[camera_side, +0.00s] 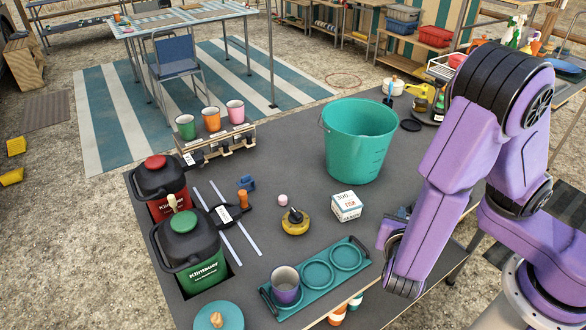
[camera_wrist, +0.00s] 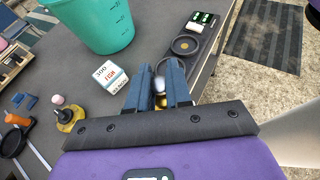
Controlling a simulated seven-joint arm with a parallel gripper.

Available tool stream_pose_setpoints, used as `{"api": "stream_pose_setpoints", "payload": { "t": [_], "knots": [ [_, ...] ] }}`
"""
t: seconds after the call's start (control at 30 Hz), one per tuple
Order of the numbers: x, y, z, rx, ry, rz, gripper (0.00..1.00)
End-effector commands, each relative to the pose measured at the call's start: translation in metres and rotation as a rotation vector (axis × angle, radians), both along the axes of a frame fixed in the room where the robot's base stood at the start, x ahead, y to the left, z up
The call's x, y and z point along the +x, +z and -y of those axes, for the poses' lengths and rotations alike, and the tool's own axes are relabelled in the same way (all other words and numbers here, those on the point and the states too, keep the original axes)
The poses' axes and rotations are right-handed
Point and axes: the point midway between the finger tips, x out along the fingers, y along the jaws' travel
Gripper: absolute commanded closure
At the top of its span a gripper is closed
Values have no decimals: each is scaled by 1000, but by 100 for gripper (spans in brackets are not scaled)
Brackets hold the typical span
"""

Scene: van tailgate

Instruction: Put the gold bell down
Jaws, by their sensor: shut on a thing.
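In the wrist view my gripper (camera_wrist: 158,74) has its two blue-grey fingers close together on a small thing with a gold surface, the gold bell (camera_wrist: 160,101). Only a sliver of it shows between the fingers, and the rest is hidden. In the side view my gripper (camera_side: 402,213) is at the right part of the dark table, low near its front edge, largely hidden by my purple arm. The bell cannot be made out there, nor whether it touches the table.
A white box (camera_side: 346,206) and a teal bucket (camera_side: 360,140) stand left of my gripper. A yellow round thing with a black top (camera_side: 295,222) stands nearby. A black round dish (camera_wrist: 185,45) lies beyond the fingers.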

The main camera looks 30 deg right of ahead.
Motion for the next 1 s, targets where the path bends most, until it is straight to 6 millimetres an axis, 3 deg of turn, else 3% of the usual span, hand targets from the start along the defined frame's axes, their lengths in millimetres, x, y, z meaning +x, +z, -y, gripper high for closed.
{"api": "stream_pose_setpoints", "payload": {
  "t": [0.2, 0.43, 0.8, 1.0],
  "knots": [
    [70, -7, -23, 1, 128, 1, 100],
    [147, -5, -35, 0, 272, 2, 100],
    [266, 13, -24, 0, 489, 5, 100],
    [301, 22, -13, -3, 561, 3, 100]
  ]
}}
